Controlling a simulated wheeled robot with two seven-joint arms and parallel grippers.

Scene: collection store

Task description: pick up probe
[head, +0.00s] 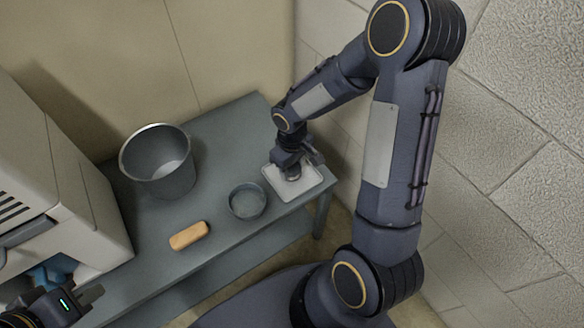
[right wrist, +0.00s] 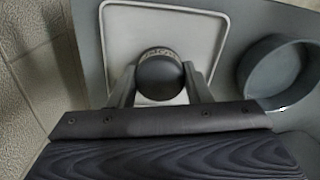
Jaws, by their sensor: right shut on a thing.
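The probe (right wrist: 160,72), a dark rounded thing with a grey ring marked around it, shows in the right wrist view over a white square tray (right wrist: 118,40). My right gripper (right wrist: 160,84) has one finger on each side of it and is shut on it. In the head view my right gripper (head: 291,172) is low over the tray (head: 308,188) at the right end of the bench and hides most of the probe. Whether the probe touches the tray is unclear. My left gripper (head: 85,298) is at the bottom left corner, partly cut off; its jaw opening is unclear.
A round grey dish (head: 247,201) stands beside the tray and also shows in the right wrist view (right wrist: 277,75). An orange-tan block (head: 189,236) and a grey metal bucket (head: 159,163) stand on the grey bench (head: 222,140). A white machine (head: 75,190) is at left; a block wall is at right.

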